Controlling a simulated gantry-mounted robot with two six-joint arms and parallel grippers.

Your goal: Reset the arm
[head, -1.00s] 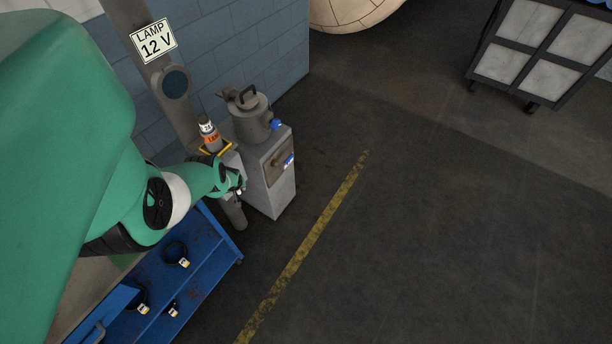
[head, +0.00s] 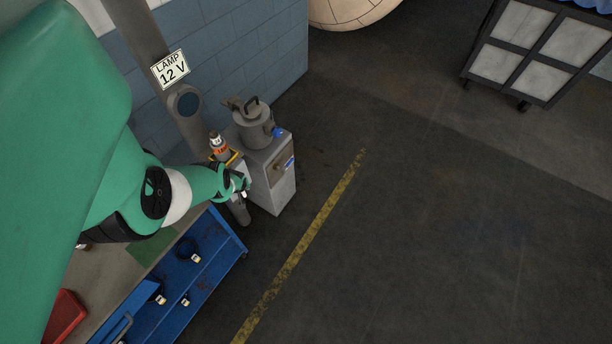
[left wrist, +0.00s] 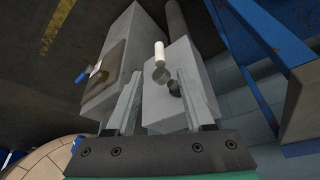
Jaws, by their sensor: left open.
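My left arm comes in from the left in the head view, and its gripper (head: 243,190) is beside the grey cabinet (head: 278,187), near the post. In the left wrist view the two fingers of the left gripper (left wrist: 157,98) are apart. Between them, beyond the fingertips, shows a light grey box (left wrist: 178,62) with a white cylindrical piece (left wrist: 159,52) on it. I cannot tell whether the fingers touch the box. My right gripper is not in view.
A lidded metal pot (head: 254,128) stands on the cabinet. A bottle with an orange label (head: 218,144) sits in a yellow holder by the post with the lamp sign (head: 170,69). A blue workbench (head: 215,262) is below my arm.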

